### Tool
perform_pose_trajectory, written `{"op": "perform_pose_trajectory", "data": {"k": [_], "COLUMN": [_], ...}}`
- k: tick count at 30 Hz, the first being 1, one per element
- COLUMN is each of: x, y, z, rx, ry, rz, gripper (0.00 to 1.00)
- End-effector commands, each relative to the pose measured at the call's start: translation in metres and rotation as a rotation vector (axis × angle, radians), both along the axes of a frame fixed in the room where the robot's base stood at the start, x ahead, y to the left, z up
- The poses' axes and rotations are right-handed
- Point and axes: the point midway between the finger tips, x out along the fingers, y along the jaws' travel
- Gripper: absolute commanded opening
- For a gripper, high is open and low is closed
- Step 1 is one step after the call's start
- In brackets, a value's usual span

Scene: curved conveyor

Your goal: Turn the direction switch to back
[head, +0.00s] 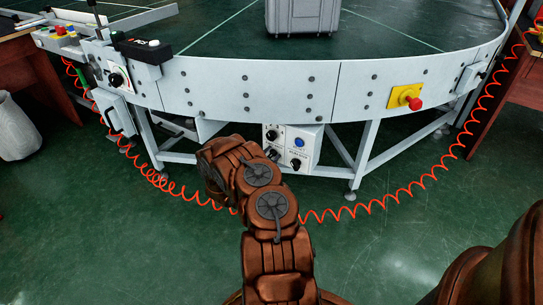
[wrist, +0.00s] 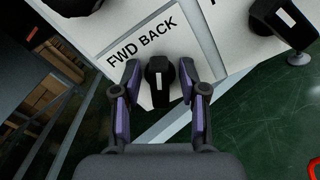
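In the wrist view the direction switch is a black knob (wrist: 159,88) with a white mark, on a white panel below the printed words FWD BACK (wrist: 142,43). The knob's long axis runs roughly up and down in the picture, its upper end below the word BACK. My gripper (wrist: 160,78) has one finger on each side of the knob, with a narrow gap showing on both sides. In the head view my arm reaches to the control box (head: 313,146) under the conveyor; my fingertips are hidden there.
Another black knob (wrist: 277,18) stands at the right in the wrist view. The head view shows a blue button (head: 299,142) on the box, a red emergency stop (head: 415,103), a coiled orange hose (head: 385,201) and a grey crate (head: 302,17) on the conveyor (head: 230,82).

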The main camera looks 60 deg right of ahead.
Motion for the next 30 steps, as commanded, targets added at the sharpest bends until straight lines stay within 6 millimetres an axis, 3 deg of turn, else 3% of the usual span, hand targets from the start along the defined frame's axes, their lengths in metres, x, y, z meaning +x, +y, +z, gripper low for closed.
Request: {"op": "perform_pose_trajectory", "data": {"k": [11,30], "x": [0.001,-0.003], "y": [0.006,0.109], "z": [-0.001,0.0], "rx": [0.001,0.0], "ry": [0.002,0.001], "rz": [0.002,0.005], "gripper": [0.44,0.44]}}
